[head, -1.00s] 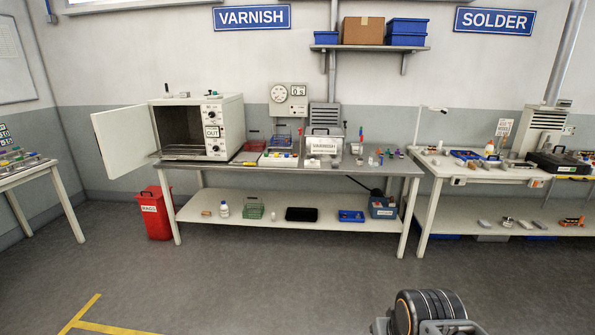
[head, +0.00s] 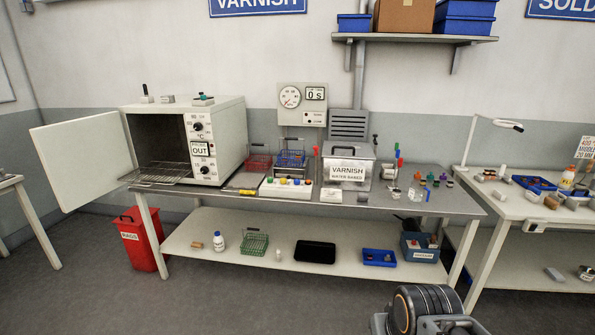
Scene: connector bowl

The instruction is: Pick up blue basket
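The blue basket (head: 291,158) is a small wire basket with a raised handle. It stands on the grey bench top, behind a white panel with coloured buttons and in front of the gauge box. A similar red wire basket (head: 258,162) stands just left of it. The lower part of the blue basket is partly hidden by the panel. Part of my arm shows at the bottom right of the head view, well short of the bench. My gripper's fingers cannot be seen.
An oven (head: 185,140) with its door open to the left stands left of the baskets. A varnish tank (head: 348,168) stands to their right. A green wire basket (head: 254,242) sits on the lower shelf (head: 335,257). The floor before the bench is clear.

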